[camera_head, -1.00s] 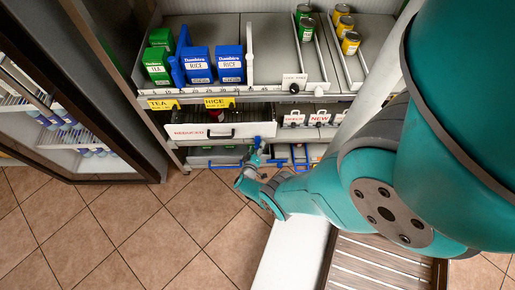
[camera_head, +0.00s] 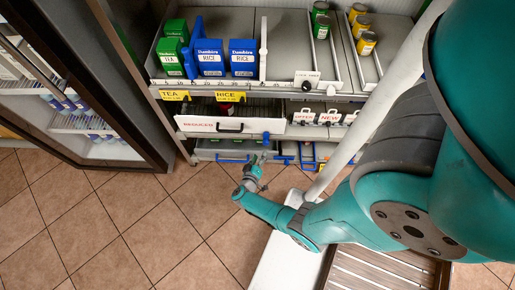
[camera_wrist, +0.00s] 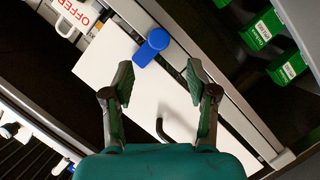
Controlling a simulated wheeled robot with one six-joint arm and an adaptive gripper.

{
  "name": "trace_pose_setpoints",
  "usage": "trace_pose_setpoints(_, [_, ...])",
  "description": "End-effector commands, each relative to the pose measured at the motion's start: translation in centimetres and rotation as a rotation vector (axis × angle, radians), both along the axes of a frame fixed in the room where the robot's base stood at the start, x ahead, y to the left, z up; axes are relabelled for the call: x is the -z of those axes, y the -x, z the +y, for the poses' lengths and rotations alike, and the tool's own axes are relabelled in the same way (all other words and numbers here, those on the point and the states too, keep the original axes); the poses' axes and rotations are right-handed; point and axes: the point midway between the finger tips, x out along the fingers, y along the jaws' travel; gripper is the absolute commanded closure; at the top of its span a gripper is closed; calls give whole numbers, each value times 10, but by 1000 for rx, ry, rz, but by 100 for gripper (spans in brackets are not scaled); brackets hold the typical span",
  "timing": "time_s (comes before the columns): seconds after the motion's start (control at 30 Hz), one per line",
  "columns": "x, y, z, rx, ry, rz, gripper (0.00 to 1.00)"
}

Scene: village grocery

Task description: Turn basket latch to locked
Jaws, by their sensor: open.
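A blue latch knob (camera_head: 266,137) sits at the right end of the white drawer front marked REDUCED (camera_head: 205,125). In the wrist view the blue knob (camera_wrist: 152,46) stands out from the white front (camera_wrist: 105,60), just beyond and between my fingertips. I cannot tell from its shape whether it is locked. My gripper (camera_wrist: 160,84) is open, with both fingers apart and nothing between them touching. In the head view my gripper (camera_head: 256,165) is just below and in front of the knob.
The drawer's dark handle (camera_head: 230,127) lies left of the knob. Lower baskets with blue handles (camera_head: 308,165) are beneath. Rice boxes (camera_head: 243,58), tea boxes (camera_head: 170,56) and cans (camera_head: 367,43) stand on the shelf above. A glass-door fridge (camera_head: 85,90) is at left; tiled floor is clear.

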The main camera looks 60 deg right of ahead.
Motion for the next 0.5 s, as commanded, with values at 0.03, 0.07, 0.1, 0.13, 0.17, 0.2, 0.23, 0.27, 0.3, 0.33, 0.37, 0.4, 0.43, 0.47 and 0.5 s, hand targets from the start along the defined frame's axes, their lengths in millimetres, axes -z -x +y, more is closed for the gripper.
trace_pose_setpoints(0.03, [-2, 1, 7, -4, 1, 1, 42])
trace_pose_setpoints(0.07, [-2, 1, 10, -5, 0, 1, 42])
trace_pose_setpoints(0.1, [-3, 1, 14, -4, 0, 0, 42])
trace_pose_setpoints(0.13, [-4, 1, 16, -3, 1, -1, 42])
trace_pose_setpoints(0.17, [-5, 1, 18, -3, 1, -1, 42])
trace_pose_setpoints(0.2, [-6, 1, 21, -3, 0, -1, 42])
trace_pose_setpoints(0.23, [-6, 2, 23, -3, 0, -1, 42])
trace_pose_setpoints(0.27, [-6, 2, 24, -2, 0, 1, 42])
trace_pose_setpoints(0.3, [-7, 3, 26, -2, 0, 1, 42])
trace_pose_setpoints(0.33, [-7, 3, 27, -1, 1, 1, 42])
trace_pose_setpoints(0.37, [-8, 3, 27, -1, 1, 1, 42])
trace_pose_setpoints(0.4, [-8, 3, 28, -1, 1, 1, 42])
trace_pose_setpoints(0.43, [-8, 3, 28, -1, 1, 1, 42])
trace_pose_setpoints(0.47, [-8, 3, 28, -1, 1, 1, 42])
trace_pose_setpoints(0.5, [-8, 3, 29, 0, 0, 1, 42])
